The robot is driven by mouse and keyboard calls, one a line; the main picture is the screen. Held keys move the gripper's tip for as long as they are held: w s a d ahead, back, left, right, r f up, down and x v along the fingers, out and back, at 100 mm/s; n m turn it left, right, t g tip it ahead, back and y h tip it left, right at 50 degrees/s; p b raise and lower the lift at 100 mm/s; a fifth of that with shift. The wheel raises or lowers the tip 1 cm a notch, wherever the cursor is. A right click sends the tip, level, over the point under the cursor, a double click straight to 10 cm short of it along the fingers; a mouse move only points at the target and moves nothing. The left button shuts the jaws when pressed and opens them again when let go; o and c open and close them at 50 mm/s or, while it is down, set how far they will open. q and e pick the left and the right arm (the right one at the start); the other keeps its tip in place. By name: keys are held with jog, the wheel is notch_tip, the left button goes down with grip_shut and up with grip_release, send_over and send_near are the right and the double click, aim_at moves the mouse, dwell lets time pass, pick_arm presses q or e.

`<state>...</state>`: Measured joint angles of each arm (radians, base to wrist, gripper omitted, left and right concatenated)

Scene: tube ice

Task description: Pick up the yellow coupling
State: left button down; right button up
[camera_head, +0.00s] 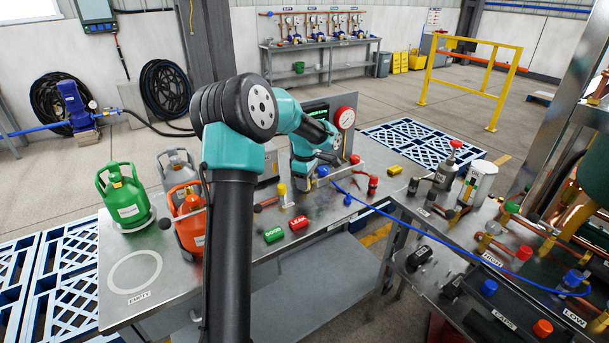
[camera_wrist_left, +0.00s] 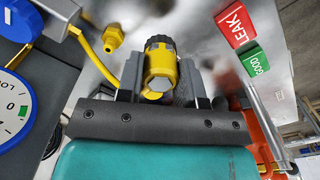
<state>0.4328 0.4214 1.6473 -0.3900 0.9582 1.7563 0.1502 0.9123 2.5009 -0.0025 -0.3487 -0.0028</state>
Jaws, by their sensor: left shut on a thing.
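The yellow coupling (camera_wrist_left: 161,72), with a black ribbed cap, sits between the grey fingers of my left gripper (camera_wrist_left: 160,88) in the left wrist view. The fingers are shut on its sides. In the head view my left gripper (camera_head: 303,183) points down low over the metal bench, in front of the green-lit display. A yellow piece (camera_head: 282,189) shows just left of the fingers; I cannot tell whether it is the coupling. My right gripper is not in view.
A green GOOD block (camera_head: 273,235) and red LEAK block (camera_head: 298,222) lie in front of the gripper. A gauge (camera_head: 345,118) stands behind it. Green (camera_head: 124,196), grey and orange cylinders stand left. A brass fitting (camera_wrist_left: 113,38) lies near the coupling.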

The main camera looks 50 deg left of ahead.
pick_arm(q)
jog(key=s+d, duration=0.3)
jog(key=d, duration=0.1)
jog(key=s+d, duration=0.2)
jog(key=shift+s+d+r, duration=0.25)
jog(key=shift+s+r, duration=0.1)
jog(key=shift+r, duration=0.05)
